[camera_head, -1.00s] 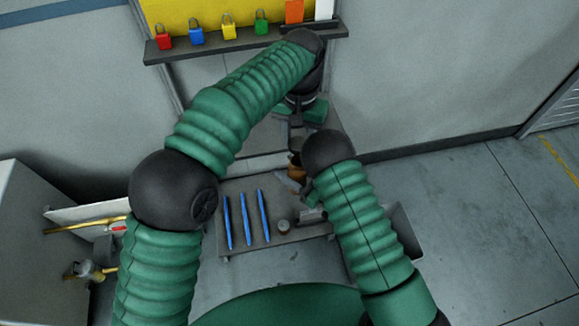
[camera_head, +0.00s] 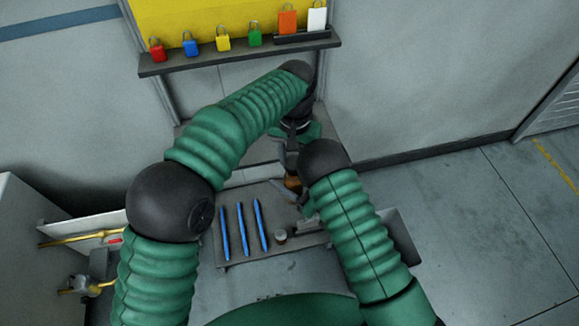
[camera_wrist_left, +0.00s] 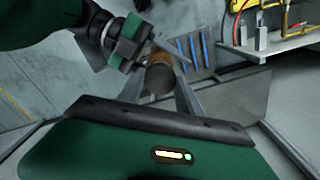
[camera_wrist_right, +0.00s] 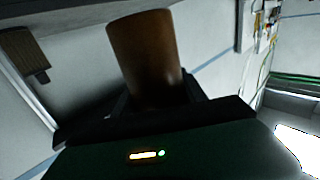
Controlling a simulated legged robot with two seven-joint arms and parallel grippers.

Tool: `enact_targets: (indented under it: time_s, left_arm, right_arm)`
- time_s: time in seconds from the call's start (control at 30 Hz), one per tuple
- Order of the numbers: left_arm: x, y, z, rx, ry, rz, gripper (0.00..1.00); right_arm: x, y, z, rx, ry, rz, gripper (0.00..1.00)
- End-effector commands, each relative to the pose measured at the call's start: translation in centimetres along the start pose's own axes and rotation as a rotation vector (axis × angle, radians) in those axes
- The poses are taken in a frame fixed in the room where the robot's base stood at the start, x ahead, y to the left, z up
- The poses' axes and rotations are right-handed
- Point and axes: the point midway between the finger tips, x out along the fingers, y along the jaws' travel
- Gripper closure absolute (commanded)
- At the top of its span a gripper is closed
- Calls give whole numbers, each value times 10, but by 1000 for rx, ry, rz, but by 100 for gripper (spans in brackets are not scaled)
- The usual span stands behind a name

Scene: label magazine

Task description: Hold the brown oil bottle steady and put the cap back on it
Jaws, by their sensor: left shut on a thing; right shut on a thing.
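The brown oil bottle (camera_head: 292,182) is partly hidden between my grippers in the head view. In the right wrist view it is a large brown cylinder (camera_wrist_right: 146,58) between the fingers of my right gripper (camera_wrist_right: 155,100), which is shut on it. My left gripper (camera_head: 292,150) points down from above. In the left wrist view it is shut on the dark round cap (camera_wrist_left: 158,80), with orange-brown bottle just beyond. The cap is in line with the bottle; I cannot tell whether it is seated. My right gripper (camera_wrist_left: 150,48) reaches in from the upper left there.
A grey tray (camera_head: 245,252) with several blue pens (camera_head: 243,231) and a small round grey-topped thing (camera_head: 281,236) lies in front. A shelf (camera_head: 190,64) with several padlocks is behind. A white cabinet with yellow pipes (camera_head: 75,238) stands left. Floor at right is clear.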

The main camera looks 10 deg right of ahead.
Motion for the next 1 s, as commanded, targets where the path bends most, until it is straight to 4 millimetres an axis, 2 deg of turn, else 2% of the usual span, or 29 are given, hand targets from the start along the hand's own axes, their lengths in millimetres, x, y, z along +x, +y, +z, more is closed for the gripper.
enact_targets:
  time_s: [0.27, 0.6, 1.0]
  left_arm:
    - [1, 0, 0, 0, 0, 0, 96]
    - [18, 0, 0, 0, 1, -1, 96]
    - [18, 0, 0, 0, 1, 0, 96]
  right_arm:
    - [0, 0, 0, 0, 1, 0, 100]
    - [0, 0, 0, 0, 1, 0, 100]
    - [0, 0, 0, 0, 1, 0, 100]
